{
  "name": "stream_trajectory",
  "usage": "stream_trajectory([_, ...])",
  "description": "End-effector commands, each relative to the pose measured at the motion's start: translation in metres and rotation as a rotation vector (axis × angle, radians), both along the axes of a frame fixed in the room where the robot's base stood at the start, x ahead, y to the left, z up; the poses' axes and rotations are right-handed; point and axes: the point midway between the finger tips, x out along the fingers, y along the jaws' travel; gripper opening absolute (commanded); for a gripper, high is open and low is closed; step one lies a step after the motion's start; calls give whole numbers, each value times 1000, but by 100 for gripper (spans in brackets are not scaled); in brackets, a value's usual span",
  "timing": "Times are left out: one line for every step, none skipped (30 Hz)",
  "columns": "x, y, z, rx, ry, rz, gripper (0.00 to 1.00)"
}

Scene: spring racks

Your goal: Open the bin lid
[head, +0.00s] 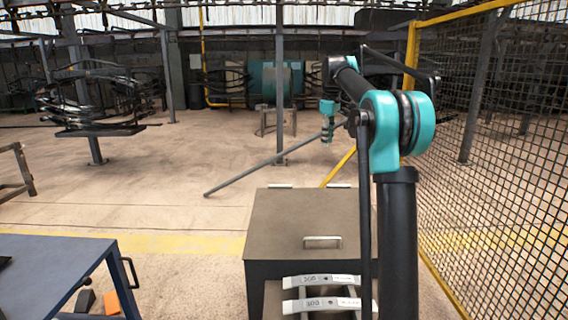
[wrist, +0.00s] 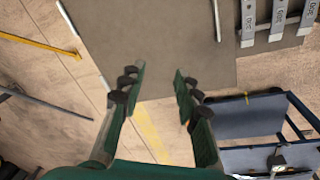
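The bin (head: 300,272) is a dark box with a flat grey-brown lid (head: 290,215), which lies shut. A pale bar handle (head: 322,242) is near the lid's front edge, and two light hinge pieces are at its back edge. In the wrist view the lid (wrist: 150,35) fills the upper middle, with the handle (wrist: 217,20) to the right. My gripper (head: 328,138) hangs beyond the bin's back edge in the head view. In the wrist view my gripper (wrist: 159,72) is open and empty, its fingers apart, with the lid beyond the fingertips. It is away from the handle.
Labelled pale bars (head: 320,306) stand just in front of the bin. A blue table (head: 50,265) is at left. A yellow-framed mesh fence (head: 500,150) runs along the right. A sloping dark bar (head: 265,166) crosses behind the bin. Open floor lies left of the bin.

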Motion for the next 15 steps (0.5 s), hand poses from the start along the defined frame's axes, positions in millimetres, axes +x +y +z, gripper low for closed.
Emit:
stream_trajectory([-13, -2, -12, 8, -8, -42, 32])
stream_trajectory([-20, -3, -19, 13, -13, -72, 32])
stream_trajectory([-30, -4, -29, 20, -21, -110, 32])
stream_trajectory([-37, -5, -36, 25, -27, -139, 32])
stream_trajectory([-45, -6, -44, 32, -33, -167, 32])
stream_trajectory([-57, -7, -55, 40, -39, -205, 32])
stream_trajectory([-66, -8, -64, 46, -45, -234, 32])
stream_trajectory([-76, -8, -72, 52, -51, -263, 32])
stream_trajectory([-89, -10, -84, 60, -59, -301, 32])
stream_trajectory([-100, -10, -94, 68, -64, -330, 32])
stream_trajectory([-111, -11, -103, 74, -69, -358, 32])
stream_trajectory([-126, -12, -116, 84, -76, -396, 32])
stream_trajectory([-137, -13, -126, 91, -81, -424, 32])
stream_trajectory([-149, -14, -136, 98, -88, -452, 32])
stream_trajectory([-166, -14, -149, 108, -94, -490, 32])
